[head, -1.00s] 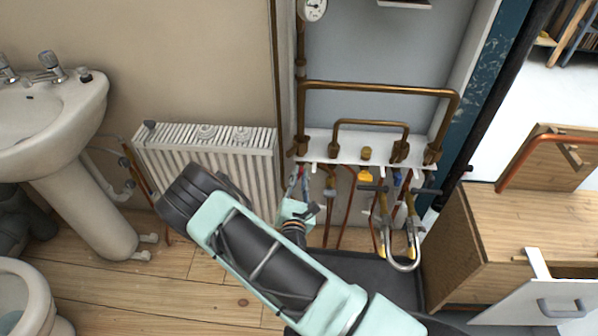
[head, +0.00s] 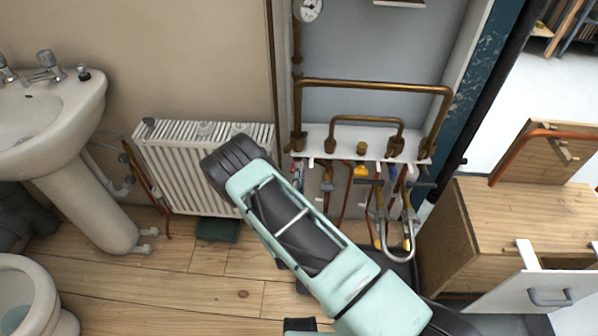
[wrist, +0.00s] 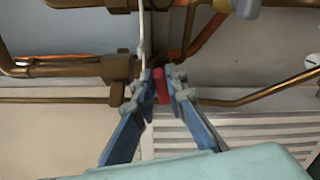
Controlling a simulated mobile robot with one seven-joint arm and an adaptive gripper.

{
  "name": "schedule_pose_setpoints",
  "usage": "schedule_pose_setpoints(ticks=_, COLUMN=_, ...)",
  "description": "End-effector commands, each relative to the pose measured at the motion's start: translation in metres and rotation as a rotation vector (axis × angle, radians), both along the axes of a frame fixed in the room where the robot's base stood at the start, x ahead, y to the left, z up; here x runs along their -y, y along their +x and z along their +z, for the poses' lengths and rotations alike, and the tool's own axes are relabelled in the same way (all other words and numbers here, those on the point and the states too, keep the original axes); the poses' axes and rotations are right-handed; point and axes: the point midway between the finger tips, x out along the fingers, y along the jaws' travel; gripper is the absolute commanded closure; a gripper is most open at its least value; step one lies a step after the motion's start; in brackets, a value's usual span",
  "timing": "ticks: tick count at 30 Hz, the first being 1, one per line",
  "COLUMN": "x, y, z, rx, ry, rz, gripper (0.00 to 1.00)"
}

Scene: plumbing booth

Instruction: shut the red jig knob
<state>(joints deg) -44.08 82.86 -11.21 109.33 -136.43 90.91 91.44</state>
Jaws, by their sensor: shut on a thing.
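The red jig knob (wrist: 161,86) shows in the wrist view as a small red piece beside the brass pipework. My gripper (wrist: 160,82) has its blue fingers with grey tips on either side of the knob, shut on it. The knob's far side and its stem are hidden, so I cannot tell its turn angle. In the head view my forearm covers most of the area around the gripper, and the knob is not clear there.
Copper pipes (head: 375,86) and a white shelf (head: 318,142) with several hanging valves stand close by. A white radiator (head: 180,170) is to the left. A wooden cabinet (head: 520,215) with an open drawer (head: 540,290) is at the right. A dark green box (head: 218,229) lies on the floor.

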Motion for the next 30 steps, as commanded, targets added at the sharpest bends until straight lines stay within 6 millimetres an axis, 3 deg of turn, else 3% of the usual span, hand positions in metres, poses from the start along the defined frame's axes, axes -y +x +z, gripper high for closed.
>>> schedule_pose_setpoints(ticks=12, x=0.001, y=0.0016, z=-0.0011, rx=0.011, ry=0.229, rz=-0.001, gripper=1.0)
schedule_pose_setpoints(ticks=30, x=0.0007, y=0.0018, z=-0.0014, rx=0.014, ry=0.278, rz=-0.001, gripper=1.0)
